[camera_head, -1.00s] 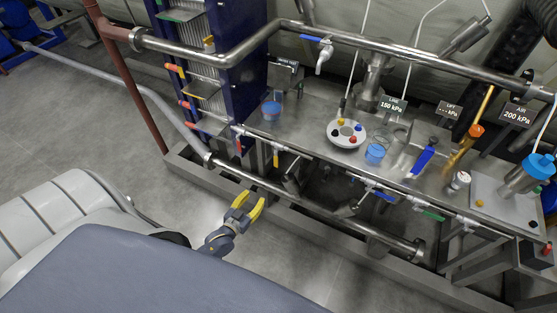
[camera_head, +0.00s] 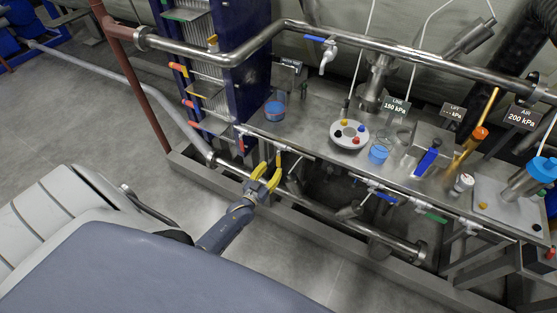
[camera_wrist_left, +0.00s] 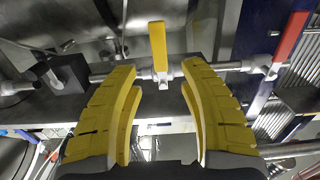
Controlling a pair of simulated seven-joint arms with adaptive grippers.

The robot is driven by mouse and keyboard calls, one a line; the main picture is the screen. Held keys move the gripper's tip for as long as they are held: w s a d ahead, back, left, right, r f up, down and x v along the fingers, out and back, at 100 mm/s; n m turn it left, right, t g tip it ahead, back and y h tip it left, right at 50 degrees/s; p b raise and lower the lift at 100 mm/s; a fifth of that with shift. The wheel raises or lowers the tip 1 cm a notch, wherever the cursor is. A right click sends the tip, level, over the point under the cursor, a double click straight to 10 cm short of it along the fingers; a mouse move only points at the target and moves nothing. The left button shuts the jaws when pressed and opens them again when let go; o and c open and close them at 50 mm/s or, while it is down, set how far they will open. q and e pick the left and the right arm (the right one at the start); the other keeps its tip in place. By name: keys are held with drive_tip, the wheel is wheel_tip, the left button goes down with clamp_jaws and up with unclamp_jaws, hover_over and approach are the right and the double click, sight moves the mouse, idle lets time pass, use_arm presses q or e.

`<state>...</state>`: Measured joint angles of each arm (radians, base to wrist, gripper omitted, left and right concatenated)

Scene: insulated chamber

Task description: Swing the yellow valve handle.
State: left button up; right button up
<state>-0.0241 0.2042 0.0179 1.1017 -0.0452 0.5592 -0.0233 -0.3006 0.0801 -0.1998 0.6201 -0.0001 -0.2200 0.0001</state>
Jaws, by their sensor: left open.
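The yellow valve handle (camera_wrist_left: 158,46) stands out from a thin metal pipe in the left wrist view, just beyond my fingertips and between them. In the head view the handle (camera_head: 279,157) hangs below the front edge of the steel bench, partly close behind my fingers. My left gripper (camera_head: 269,173) has yellow fingers and is open and empty. In the wrist view the left gripper (camera_wrist_left: 160,72) has its fingers spread on either side of the valve's line, apart from the handle. My right gripper is not in view.
A red valve handle (camera_wrist_left: 290,38) sits on the same pipe to the right in the wrist view. A thick metal pipe (camera_head: 320,208) runs below the bench front. The bench (camera_head: 310,130) carries beakers and a round white holder (camera_head: 349,134). Grey floor in front is clear.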

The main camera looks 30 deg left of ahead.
sight(278, 160)
use_arm(q)
drive_tip(key=shift+w+a, duration=0.2)
drive_tip(key=shift+w, duration=3.05)
clamp_jaws()
